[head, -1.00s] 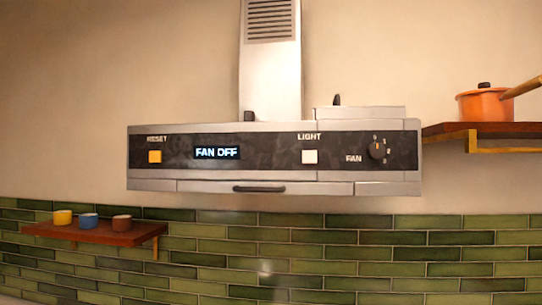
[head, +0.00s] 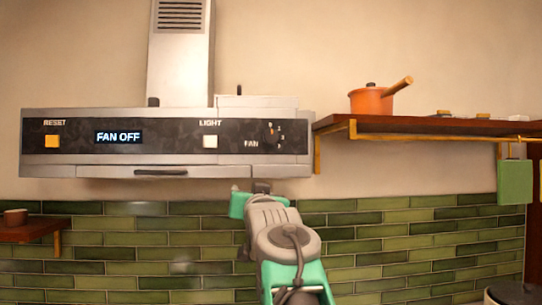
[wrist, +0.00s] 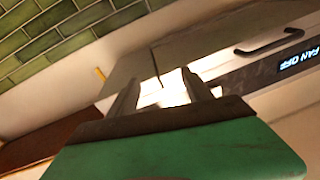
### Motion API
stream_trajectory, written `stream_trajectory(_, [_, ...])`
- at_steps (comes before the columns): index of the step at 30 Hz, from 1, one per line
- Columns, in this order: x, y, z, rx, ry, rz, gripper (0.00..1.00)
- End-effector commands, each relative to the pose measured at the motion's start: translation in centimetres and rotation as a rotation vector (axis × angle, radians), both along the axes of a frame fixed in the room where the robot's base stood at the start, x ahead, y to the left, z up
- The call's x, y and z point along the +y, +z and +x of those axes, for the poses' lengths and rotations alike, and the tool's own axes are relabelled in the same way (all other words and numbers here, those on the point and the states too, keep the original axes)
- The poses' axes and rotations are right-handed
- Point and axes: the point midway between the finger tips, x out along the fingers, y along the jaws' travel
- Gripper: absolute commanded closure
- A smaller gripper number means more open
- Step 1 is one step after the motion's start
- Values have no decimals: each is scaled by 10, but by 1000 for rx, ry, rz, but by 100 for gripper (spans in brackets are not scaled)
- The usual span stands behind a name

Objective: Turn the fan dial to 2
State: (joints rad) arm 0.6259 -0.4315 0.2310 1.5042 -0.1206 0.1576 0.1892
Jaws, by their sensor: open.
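The fan dial (head: 272,134) is a small dark round knob at the right end of the range hood's front panel (head: 175,142), with several position marks on its right. The panel's display (head: 118,137) reads FAN OFF. My gripper (head: 249,188) is just below the hood's lower edge, under the dial and apart from it. In the wrist view my gripper (wrist: 160,92) shows two fingers spread apart with nothing between them. The display also shows there (wrist: 299,60), upside down at the right. I cannot make out the dial in the wrist view.
A yellow RESET button (head: 52,141) and a white LIGHT button (head: 210,141) are on the panel. A handle (head: 160,172) runs along the hood's lower edge. A wooden shelf (head: 420,125) with an orange pot (head: 371,101) is at the right. A small shelf (head: 32,232) is at lower left.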

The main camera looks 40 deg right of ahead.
Motion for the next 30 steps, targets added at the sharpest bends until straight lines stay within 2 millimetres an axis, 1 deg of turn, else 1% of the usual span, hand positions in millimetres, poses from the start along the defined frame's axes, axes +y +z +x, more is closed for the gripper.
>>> stream_trajectory(1, [-20, 33, -15, -88, -39, -45, 42])
stream_trajectory(3, [-33, 71, -32, -178, -70, -96, 42])
stream_trajectory(6, [-40, 99, -43, -238, -87, -133, 42])
stream_trajectory(8, [-44, 106, -41, -247, -89, -137, 42])
stream_trajectory(15, [-66, 126, -6, -244, -87, -137, 42])
stream_trajectory(19, [-76, 132, 8, -245, -88, -138, 42])
stream_trajectory(22, [-79, 133, 13, -246, -88, -138, 42])
stream_trajectory(29, [-79, 131, 13, -245, -88, -138, 42])
stream_trajectory(30, [-79, 131, 13, -245, -88, -138, 45])
